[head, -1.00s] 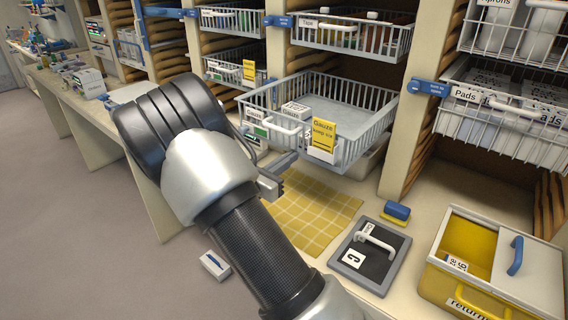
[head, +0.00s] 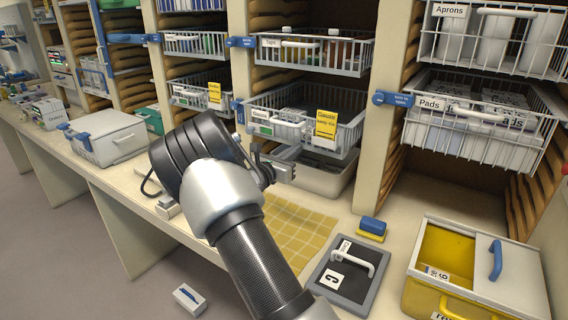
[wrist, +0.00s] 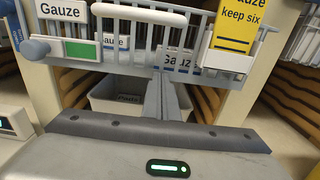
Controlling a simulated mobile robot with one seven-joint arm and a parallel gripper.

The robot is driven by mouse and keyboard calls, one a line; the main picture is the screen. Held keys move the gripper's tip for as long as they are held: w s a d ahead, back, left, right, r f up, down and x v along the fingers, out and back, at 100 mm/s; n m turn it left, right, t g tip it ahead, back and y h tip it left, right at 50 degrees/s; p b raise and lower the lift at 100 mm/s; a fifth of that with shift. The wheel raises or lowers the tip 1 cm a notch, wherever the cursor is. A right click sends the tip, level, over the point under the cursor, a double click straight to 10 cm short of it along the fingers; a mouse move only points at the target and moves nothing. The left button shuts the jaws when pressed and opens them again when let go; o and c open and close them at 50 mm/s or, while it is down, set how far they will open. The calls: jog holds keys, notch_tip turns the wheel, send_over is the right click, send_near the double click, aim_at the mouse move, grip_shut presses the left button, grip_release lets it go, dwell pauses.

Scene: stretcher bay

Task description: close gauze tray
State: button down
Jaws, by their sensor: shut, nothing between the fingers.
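The gauze tray (head: 348,137) is a grey wire basket in the middle bay, below the Tape tray. Its front has a white handle (head: 290,130), a Gauze label and a yellow "Gauze keep six" card (head: 326,125). It sits deep in the bay, its front roughly below the Tape tray's front; I cannot tell whether it is fully home. My gripper (head: 286,166) is shut and empty, just below the tray's front. In the wrist view the fingers (wrist: 164,92) point at the front's lower edge, below the handle (wrist: 138,14); contact is unclear.
A pale bin (head: 328,180) stands beneath the tray. A blue latch (head: 238,110) is on the post at its left. The counter holds a yellow checked mat (head: 300,232), a black board with a handle (head: 345,278) and a yellow returns box (head: 440,245). The Tape tray (head: 310,52) hangs above.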

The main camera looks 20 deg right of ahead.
jog(key=b+x, duration=0.1)
jog(key=x, duration=0.6)
jog(key=shift+d, duration=0.1)
jog(key=shift+r+b, duration=0.15)
jog(key=shift+b, duration=0.15)
jog(key=shift+w+d+r, duration=0.1)
jog(key=shift+d+r, duration=0.05)
jog(key=shift+r, duration=0.05)
